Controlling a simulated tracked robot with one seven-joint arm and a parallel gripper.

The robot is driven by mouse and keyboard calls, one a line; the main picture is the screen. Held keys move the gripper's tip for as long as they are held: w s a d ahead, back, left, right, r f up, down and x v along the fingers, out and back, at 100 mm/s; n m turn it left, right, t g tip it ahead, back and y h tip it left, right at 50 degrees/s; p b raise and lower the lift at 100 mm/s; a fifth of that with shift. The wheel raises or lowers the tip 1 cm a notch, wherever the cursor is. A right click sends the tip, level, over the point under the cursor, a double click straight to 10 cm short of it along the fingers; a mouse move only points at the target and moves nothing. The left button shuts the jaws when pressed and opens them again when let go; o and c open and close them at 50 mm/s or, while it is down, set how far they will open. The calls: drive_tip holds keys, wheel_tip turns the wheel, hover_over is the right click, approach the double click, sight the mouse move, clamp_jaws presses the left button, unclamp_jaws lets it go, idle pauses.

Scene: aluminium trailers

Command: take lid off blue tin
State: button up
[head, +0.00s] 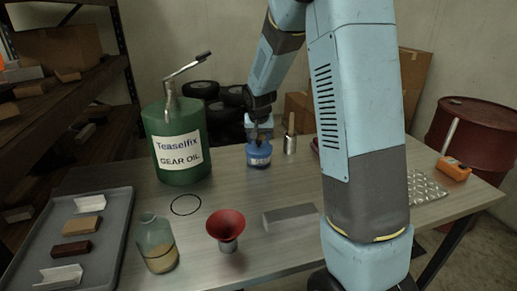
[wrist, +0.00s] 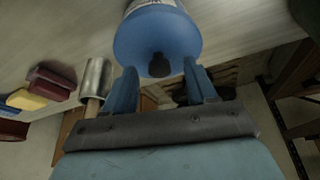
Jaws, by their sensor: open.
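The blue tin (head: 259,157) stands upright on the table near its back edge, with its blue lid on top. In the wrist view the round blue lid (wrist: 150,35) has a dark knob at its middle, and a strip of the tin's pale label shows beyond it. My gripper (head: 258,133) points down just above the tin. In the wrist view my gripper (wrist: 163,82) is open, with one blue finger on each side of the knob. A small gap seems to lie between the fingers and the knob. In the head view the wrist partly hides the lid.
A metal cup with a wooden handle (head: 290,143) stands close right of the tin. A large green gear oil can (head: 181,152) is at left. A red funnel (head: 226,226), a glass jar (head: 156,243), a grey bar (head: 290,215) and a tray (head: 113,217) are nearer.

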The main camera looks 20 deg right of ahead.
drive_tip(key=shift+w+f, duration=0.2)
drive_tip(key=shift+f, duration=0.3)
clamp_jaws()
